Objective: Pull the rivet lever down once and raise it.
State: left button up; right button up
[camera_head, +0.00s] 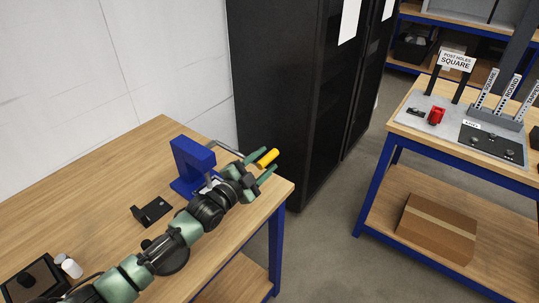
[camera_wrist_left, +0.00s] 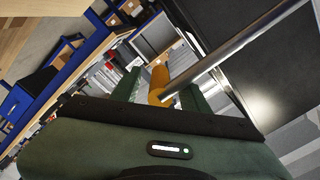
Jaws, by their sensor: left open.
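The rivet lever has a yellow grip (camera_head: 267,158) on a grey metal rod (camera_head: 227,149). The rod comes from the blue rivet press (camera_head: 193,163) on the near wooden table. The lever points out to the right of the press. My left gripper (camera_head: 263,162) is open, with one finger on each side of the yellow grip. In the left wrist view the yellow grip (camera_wrist_left: 159,83) and rod (camera_wrist_left: 245,46) show between the open fingers (camera_wrist_left: 170,85), with gaps on both sides. My arm hides the lower front of the press. My right gripper is not in view.
A black bracket (camera_head: 152,212) lies left of the press on the wooden table (camera_head: 120,165). A dark box (camera_head: 32,279) and white bottles (camera_head: 69,266) are at the lower left. A tall black cabinet (camera_head: 285,90) stands behind. A second bench (camera_head: 405,118) is at the right.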

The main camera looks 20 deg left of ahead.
pick_arm(q)
jog(key=shift+x, duration=0.9)
jog(key=shift+w+d+r, duration=0.1)
jog(key=shift+w+r, duration=0.05)
jog(key=shift+w, duration=0.1)
jog(key=shift+c, duration=1.3)
grip_shut()
jog(key=shift+f, duration=0.2)
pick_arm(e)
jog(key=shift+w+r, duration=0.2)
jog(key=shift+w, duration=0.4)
